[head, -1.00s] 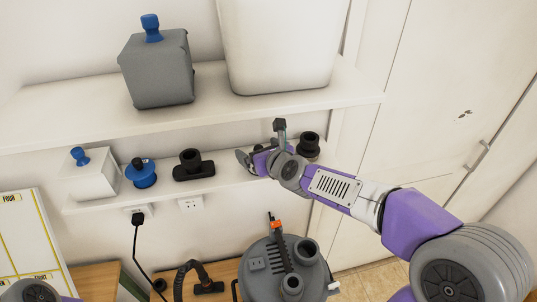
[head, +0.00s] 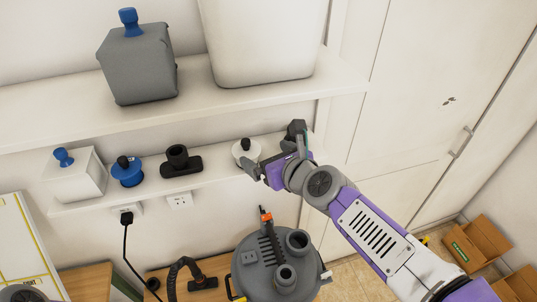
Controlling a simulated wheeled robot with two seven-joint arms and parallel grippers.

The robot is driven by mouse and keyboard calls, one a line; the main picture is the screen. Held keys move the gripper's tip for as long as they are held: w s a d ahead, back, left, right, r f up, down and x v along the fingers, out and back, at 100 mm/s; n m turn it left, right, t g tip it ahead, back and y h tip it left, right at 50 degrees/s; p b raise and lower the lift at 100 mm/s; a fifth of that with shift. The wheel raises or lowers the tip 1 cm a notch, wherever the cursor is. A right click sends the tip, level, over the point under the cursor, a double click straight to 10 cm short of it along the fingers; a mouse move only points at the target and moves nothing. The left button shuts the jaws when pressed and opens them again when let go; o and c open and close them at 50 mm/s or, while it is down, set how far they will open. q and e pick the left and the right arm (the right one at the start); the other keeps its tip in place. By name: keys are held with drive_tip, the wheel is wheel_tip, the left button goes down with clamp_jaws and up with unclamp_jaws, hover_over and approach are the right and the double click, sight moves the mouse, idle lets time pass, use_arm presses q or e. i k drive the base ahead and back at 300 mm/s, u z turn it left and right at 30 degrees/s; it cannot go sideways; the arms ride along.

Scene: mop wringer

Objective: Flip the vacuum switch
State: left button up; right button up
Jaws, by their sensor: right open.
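The vacuum (head: 262,284) is a round grey canister at the bottom centre, with dark upright ports on its lid. An orange-tipped dark ridged piece (head: 268,236) rises at its back. A small pale panel (head: 248,257) sits on the left of the lid; I cannot tell whether it is the switch. My right gripper (head: 273,160) is open and empty in front of the lower shelf, above the vacuum and apart from it. It is close to a white spool with a black knob (head: 246,150); whether they touch is unclear. My left gripper is out of view.
A black cord (head: 128,250) hangs from a wall outlet. Cardboard boxes (head: 478,243) stand at right.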

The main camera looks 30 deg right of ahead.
sight(264, 217)
drive_tip(key=k, duration=1)
